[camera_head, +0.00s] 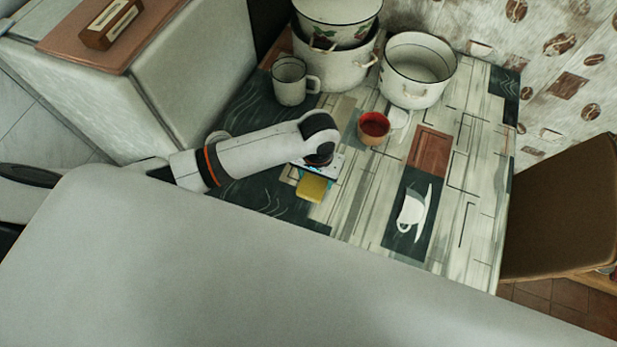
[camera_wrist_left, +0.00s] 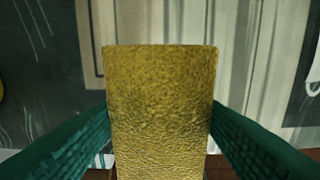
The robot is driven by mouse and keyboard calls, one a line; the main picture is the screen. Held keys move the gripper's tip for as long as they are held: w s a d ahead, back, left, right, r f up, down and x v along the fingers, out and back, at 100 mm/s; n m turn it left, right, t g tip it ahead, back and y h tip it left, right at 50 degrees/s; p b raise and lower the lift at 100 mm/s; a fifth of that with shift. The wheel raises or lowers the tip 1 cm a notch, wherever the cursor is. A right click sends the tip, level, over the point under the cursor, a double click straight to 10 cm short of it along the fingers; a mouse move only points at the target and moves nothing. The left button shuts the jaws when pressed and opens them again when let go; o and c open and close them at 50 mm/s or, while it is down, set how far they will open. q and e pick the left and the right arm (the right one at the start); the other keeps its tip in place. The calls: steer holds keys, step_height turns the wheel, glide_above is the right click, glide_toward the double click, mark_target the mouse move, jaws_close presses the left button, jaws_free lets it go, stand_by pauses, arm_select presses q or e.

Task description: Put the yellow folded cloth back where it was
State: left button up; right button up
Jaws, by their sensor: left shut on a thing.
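The yellow folded cloth (camera_head: 312,187) shows below my left gripper (camera_head: 315,174) in the head view, over the near left part of the patterned table (camera_head: 456,222). In the left wrist view the cloth (camera_wrist_left: 160,105) fills the middle, between the two green fingers of my left gripper (camera_wrist_left: 160,130). The fingers are shut on its sides. I cannot tell whether the cloth touches the tabletop. My right gripper is not in view.
A red cup (camera_head: 373,128), a white mug (camera_head: 291,82), a white pot (camera_head: 417,70) and stacked pots (camera_head: 335,62) stand toward the back. A brown chair (camera_head: 565,210) is at the right. A large grey surface (camera_head: 250,270) covers the foreground. The table's right middle is clear.

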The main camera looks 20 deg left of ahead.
mark_target(317, 178)
arm_select(q)
step_height(317, 178, down, 3)
steer(key=shift+d+r, duration=0.1)
steer(key=shift+r, duration=0.1)
steer(key=shift+f, duration=0.35)
step_height(317, 178, down, 3)
steer(key=shift+f, duration=0.45)
steer(key=o, duration=1)
steer(key=shift+o, duration=0.2)
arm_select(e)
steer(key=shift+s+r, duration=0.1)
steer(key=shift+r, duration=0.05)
arm_select(q)
steer(key=shift+r, duration=0.1)
